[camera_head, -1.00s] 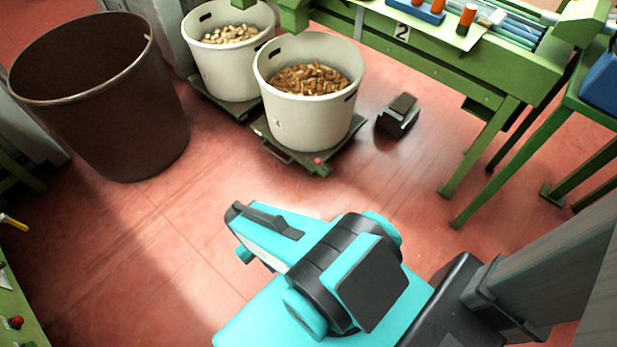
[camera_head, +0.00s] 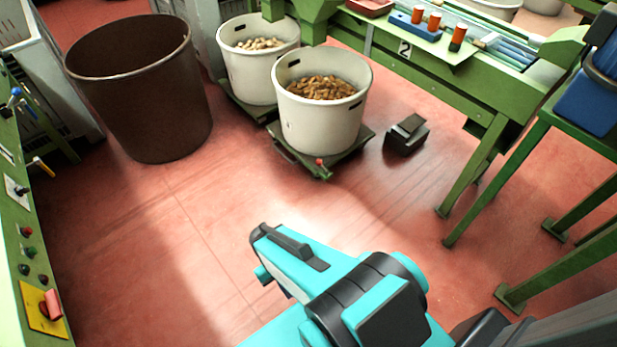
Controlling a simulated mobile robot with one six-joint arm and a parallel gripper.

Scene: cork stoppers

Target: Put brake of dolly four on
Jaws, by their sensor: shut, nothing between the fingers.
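A white bucket (camera_head: 322,125) full of brown corks stands on a low green dolly (camera_head: 345,152). A faint mark on the bucket's front is too small to read now. A small red knob (camera_head: 319,162) sits at the dolly's near corner; I cannot tell its brake position. Behind and left, a second white bucket (camera_head: 262,80) with paler corks stands on another green dolly (camera_head: 243,112). My teal and black arm reaches up from the bottom, with red floor between it and the dolly. My gripper's fingers do not show.
A large brown bin (camera_head: 140,95) stands at left. A black foot pedal (camera_head: 406,135) lies right of the dolly. A green machine bench (camera_head: 490,100) with legs fills the right. A control panel (camera_head: 30,240) edges the left. Red floor (camera_head: 190,240) before the dolly is clear.

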